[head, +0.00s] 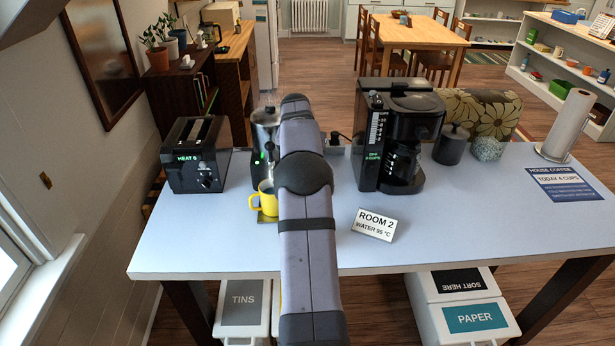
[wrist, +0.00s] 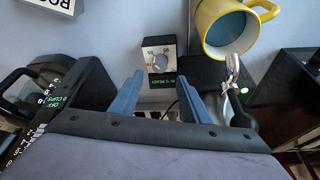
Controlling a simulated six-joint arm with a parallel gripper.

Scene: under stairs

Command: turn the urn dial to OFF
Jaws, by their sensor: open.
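The steel urn (head: 264,130) stands at the back of the table, left of my arm and partly hidden by it, with a green light on its front. In the wrist view its tap (wrist: 232,78) shows at the right. A small box with a round grey dial (wrist: 158,52) and green lettering below, upside down and too small to read, lies ahead of my fingers. My gripper (wrist: 160,88) is open, its two blue fingers apart on either side of the line to the dial, with nothing between them. Whether they touch the box cannot be told. In the head view my arm hides the gripper and dial.
A yellow mug (head: 266,198) stands in front of the urn, close beside the tap in the wrist view. A black toaster (head: 195,155) is left, a black coffee maker (head: 405,130) right. A sign (head: 374,224) stands near the front. The table's right front is clear.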

